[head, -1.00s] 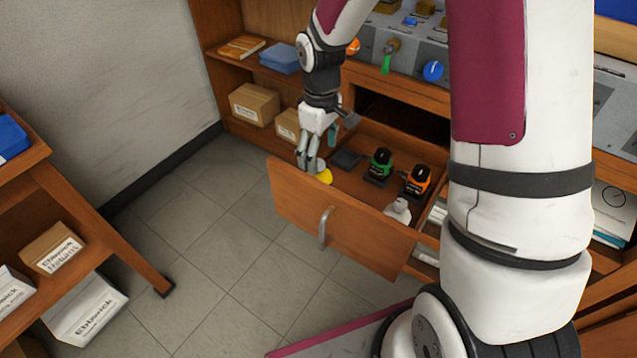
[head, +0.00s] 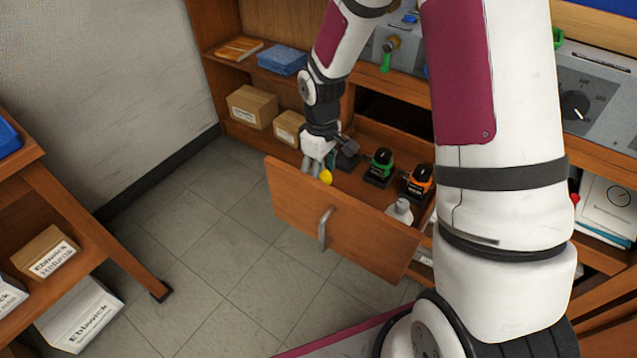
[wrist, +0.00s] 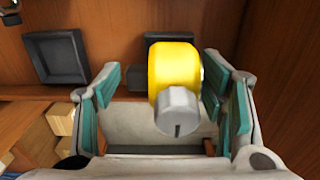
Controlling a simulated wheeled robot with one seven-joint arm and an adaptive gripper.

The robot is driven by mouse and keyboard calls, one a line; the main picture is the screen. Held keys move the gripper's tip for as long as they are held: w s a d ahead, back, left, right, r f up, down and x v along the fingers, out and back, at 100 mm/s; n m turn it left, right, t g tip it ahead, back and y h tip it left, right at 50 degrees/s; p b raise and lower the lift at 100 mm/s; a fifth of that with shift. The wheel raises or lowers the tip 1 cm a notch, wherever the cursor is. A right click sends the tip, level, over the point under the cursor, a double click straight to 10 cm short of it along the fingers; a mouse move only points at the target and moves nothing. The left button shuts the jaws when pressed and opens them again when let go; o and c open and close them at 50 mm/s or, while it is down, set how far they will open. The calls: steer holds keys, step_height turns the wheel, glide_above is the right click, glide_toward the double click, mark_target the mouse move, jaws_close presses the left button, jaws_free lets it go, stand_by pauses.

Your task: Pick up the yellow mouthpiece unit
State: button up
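The yellow mouthpiece unit (head: 326,177) is at the front left of the open drawer (head: 345,222). In the wrist view the yellow mouthpiece unit (wrist: 173,72) shows a round yellow body with a grey ridged knob, in front of a black holder (wrist: 160,38). My gripper (wrist: 160,92) is open, with one teal-padded finger on each side of the unit. The unit is nearer the right finger; I cannot tell whether they touch. In the head view my gripper (head: 318,165) reaches down into the drawer and partly hides the unit.
An empty black holder (wrist: 55,58) is left in the wrist view. A green-and-black unit (head: 380,166), an orange-and-black unit (head: 418,182) and a pale part (head: 400,210) are in the drawer to the right. Cardboard boxes (head: 252,106) stand on the shelf at left. The floor before the drawer is clear.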

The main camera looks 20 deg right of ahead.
steer(key=c, duration=0.9)
